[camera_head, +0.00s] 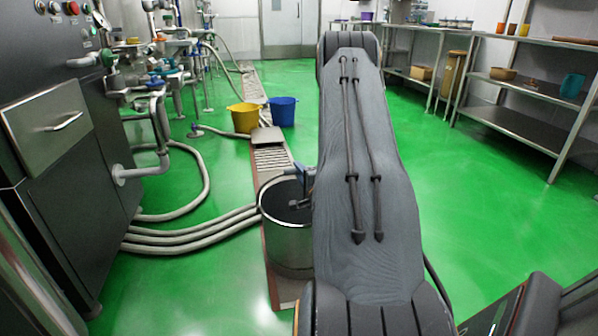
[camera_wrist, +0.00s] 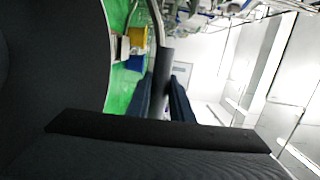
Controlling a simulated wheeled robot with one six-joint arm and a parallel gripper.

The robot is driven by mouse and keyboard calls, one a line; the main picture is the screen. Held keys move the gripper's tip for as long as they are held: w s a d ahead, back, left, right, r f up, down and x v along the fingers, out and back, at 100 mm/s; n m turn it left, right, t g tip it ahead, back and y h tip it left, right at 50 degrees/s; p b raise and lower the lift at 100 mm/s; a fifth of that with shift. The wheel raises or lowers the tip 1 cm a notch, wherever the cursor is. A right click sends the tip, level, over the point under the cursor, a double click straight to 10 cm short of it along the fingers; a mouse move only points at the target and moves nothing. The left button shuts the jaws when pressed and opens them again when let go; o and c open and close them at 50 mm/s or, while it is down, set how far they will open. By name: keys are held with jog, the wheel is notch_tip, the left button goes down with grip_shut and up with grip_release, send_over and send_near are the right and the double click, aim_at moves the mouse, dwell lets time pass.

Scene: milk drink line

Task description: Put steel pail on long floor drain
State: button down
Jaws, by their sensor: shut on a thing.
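The steel pail (camera_head: 286,240) is upright in the head view, left of my arm, with a dark inside. Its right side is hidden behind my arm. My gripper (camera_head: 306,183) is at the pail's upper right rim, mostly hidden by the arm, and is shut on the pail. In the wrist view the gripper's blue-grey fingers (camera_wrist: 163,98) have a dark bar between them. The long floor drain (camera_head: 271,158) is a grated strip running away from me. The pail is over its near part; I cannot tell whether its base touches.
A yellow bucket (camera_head: 244,118) and a blue bucket (camera_head: 282,112) stand beside the drain farther back. Pale hoses (camera_head: 190,237) lie on the floor left of the pail, by a dark machine (camera_head: 70,150). Steel shelving (camera_head: 520,130) lines the right; the green floor before it is clear.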

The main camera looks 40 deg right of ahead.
jog(key=c, duration=1.6)
grip_release()
jog(key=shift+o, duration=0.2)
jog(key=shift+r, duration=0.15)
jog(key=p+v, duration=0.4)
jog(key=v, duration=0.8)
jog(key=shift+s, duration=0.1)
